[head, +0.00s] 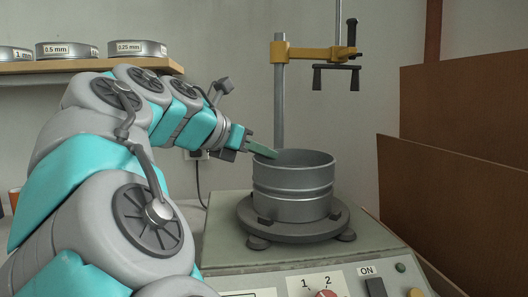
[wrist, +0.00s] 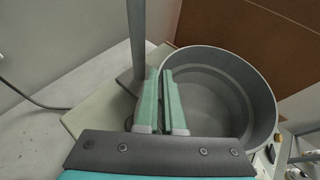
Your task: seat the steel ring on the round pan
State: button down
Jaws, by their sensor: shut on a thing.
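The steel ring (head: 300,173) is a grey metal cylinder wall, open at the top. It stands directly above the round pan (head: 292,208), which is the lower part of the stack; ridged bands run between them. The two look level and in line, but I cannot tell whether the joint is fully closed. My gripper (head: 268,152) reaches in from the left, with its green fingers at the ring's left rim. In the wrist view, the fingers of my gripper (wrist: 160,78) are on either side of the ring's wall (wrist: 263,95), shut on it. The fingers hide part of that rim.
The stack stands on a dark round plate (head: 245,216) on a grey machine (head: 230,258) with a control panel. A steel post (head: 279,110) with a yellow clamp arm (head: 310,52) rises behind. A shelf (head: 40,67) holds labelled sieves at left. Brown boards (head: 450,180) stand at right.

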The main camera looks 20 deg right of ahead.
jog(key=shift+f, duration=0.55)
dwell(0.6)
jog(key=c, duration=1)
grip_release()
jog(key=shift+o, duration=0.2)
jog(key=shift+a, duration=0.1)
jog(key=v, duration=0.7)
jog(key=shift+s+a+r, duration=0.1)
jog(key=shift+a+r, duration=0.05)
jog(key=shift+a, duration=0.1)
jog(key=shift+s, duration=0.15)
